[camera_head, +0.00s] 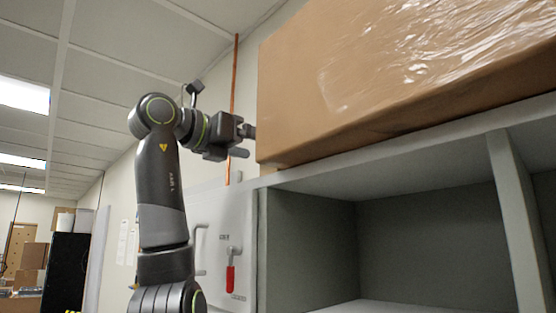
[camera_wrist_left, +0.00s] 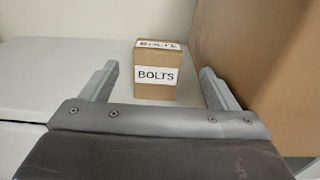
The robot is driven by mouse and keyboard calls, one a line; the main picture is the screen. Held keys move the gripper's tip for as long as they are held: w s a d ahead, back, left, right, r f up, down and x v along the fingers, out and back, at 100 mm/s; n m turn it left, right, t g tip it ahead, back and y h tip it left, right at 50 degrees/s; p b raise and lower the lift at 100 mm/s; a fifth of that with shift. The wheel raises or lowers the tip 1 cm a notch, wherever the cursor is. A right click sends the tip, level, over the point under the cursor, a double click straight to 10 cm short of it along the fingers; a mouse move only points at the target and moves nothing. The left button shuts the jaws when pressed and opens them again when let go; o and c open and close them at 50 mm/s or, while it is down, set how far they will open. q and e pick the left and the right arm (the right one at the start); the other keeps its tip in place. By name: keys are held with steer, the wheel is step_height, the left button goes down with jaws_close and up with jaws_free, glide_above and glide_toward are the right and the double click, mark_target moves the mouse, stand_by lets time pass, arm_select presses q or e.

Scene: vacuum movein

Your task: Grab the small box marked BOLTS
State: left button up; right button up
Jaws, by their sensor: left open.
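The small box marked BOLTS (camera_wrist_left: 156,88) is a brown carton with white labels on its front and top. In the left wrist view it stands upright on a pale top surface, ahead of and between the two fingers. My left gripper (camera_wrist_left: 160,85) is open, and no finger appears to touch the box. In the head view my left gripper (camera_head: 246,142) is beside the near left corner of a large wrapped carton. The small box does not show in the head view. My right gripper is not in view.
The large wrapped carton (camera_head: 400,75) sits on top of a grey shelf unit (camera_head: 380,170) and stands close to the right finger in the wrist view. A white panel with a red handle (camera_head: 230,275) is below my left gripper. An orange pipe (camera_head: 234,95) runs up the wall.

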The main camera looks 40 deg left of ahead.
mark_target(267, 150)
arm_select(q)
steer(key=shift+w, duration=1.15)
steer(key=shift+w+r+p, duration=0.15)
steer(key=shift+p, duration=0.35)
steer(key=w+p, duration=0.1)
steer(key=w, duration=0.3)
steer(key=shift+w+d+p, duration=0.15)
steer(key=shift+w+p, duration=0.05)
steer(key=shift+p, duration=0.15)
steer(key=shift+w+f, duration=0.15)
steer(key=shift+f, duration=0.05)
steer(key=shift+s, duration=0.3)
steer(key=shift+c, duration=1.4)
steer(key=c, duration=0.9)
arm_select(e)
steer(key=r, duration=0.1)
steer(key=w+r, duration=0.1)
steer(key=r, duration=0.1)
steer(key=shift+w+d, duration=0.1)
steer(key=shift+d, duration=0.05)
arm_select(q)
steer(key=shift+r, duration=0.15)
